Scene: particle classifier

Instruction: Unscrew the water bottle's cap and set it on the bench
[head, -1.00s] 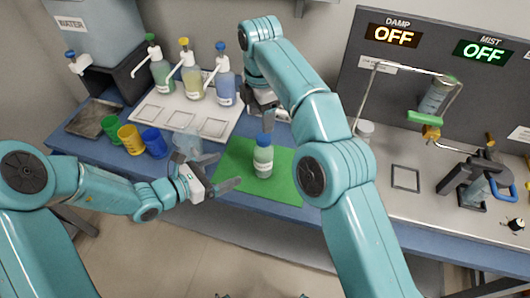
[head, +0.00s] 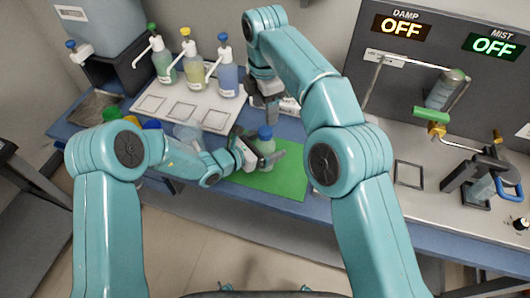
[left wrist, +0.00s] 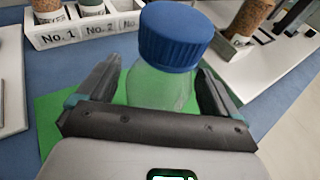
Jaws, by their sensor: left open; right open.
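The water bottle (head: 266,147), pale green and see-through with a blue cap (head: 265,131), stands upright at the green mat on the bench. The cap is on the bottle and shows large in the left wrist view (left wrist: 175,38). My left gripper (head: 262,152) is open, with its fingers on either side of the bottle body below the cap. In the left wrist view, gaps show between the fingers and the bottle (left wrist: 160,88). My right gripper (head: 271,115) points down just above and behind the cap. Its jaws are seen edge-on, but it looks open and empty.
The green mat (head: 285,190) has bare room to the right and front of the bottle. A white tray with pump bottles (head: 193,70) stands behind left. Coloured cups (head: 112,115) are partly hidden by my left arm. A framed apparatus (head: 440,95) stands at right.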

